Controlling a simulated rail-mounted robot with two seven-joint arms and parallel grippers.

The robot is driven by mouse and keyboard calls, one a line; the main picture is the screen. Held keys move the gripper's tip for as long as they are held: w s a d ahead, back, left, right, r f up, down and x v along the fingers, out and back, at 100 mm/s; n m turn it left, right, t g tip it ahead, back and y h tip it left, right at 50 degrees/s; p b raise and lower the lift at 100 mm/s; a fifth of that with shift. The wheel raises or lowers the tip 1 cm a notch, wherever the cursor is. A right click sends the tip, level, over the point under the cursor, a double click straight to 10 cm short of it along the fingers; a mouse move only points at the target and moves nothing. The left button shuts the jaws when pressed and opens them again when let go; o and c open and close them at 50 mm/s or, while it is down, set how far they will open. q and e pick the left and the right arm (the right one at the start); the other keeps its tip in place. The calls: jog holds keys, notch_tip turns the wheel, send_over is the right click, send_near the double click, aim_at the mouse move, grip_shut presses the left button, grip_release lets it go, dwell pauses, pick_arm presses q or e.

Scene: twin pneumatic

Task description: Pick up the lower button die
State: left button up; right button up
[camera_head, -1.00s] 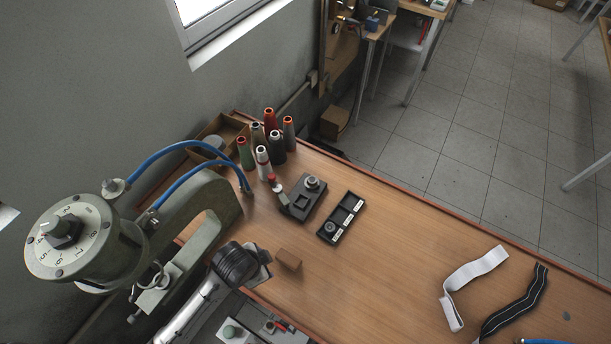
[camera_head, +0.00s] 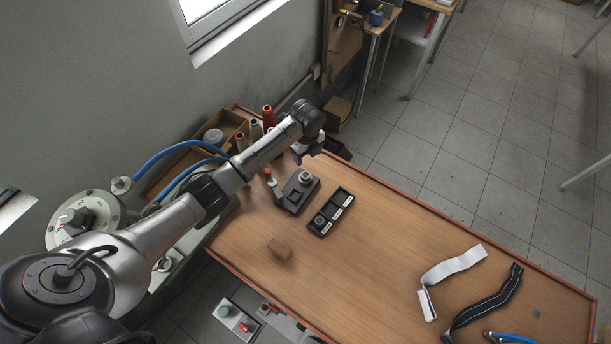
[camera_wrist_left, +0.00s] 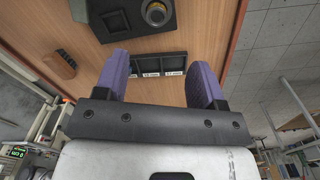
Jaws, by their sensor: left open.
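I cannot tell for sure which round piece is the lower button die. One metal ring-shaped piece (camera_head: 305,177) sits on the black block (camera_head: 293,200); a round metal piece also shows at the top of the left wrist view (camera_wrist_left: 155,13). Another round dark piece (camera_head: 319,221) sits in the near compartment of the black labelled tray (camera_head: 335,203). In the left wrist view the tray (camera_wrist_left: 176,57) lies beyond my fingers, partly hidden. My left gripper (camera_head: 308,154) is open and empty, above the block's far end. My right gripper is not in view.
Several thread spools (camera_head: 268,117) and a cardboard box (camera_head: 233,128) stand behind my left arm. White (camera_head: 452,270) and black (camera_head: 487,305) straps lie at right. The table's middle is clear.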

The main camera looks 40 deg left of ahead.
pick_arm(q)
send_over(306, 176)
jog(key=f, duration=0.6)
jog(key=shift+w+f, duration=0.2)
jog(key=shift+w, duration=0.05)
jog(key=f, duration=0.4)
jog(key=shift+s+f, duration=0.1)
jog(key=shift+s, duration=0.15)
jog(key=shift+f, duration=0.55)
jog(key=c, duration=1.1)
jog(key=shift+r, duration=0.15)
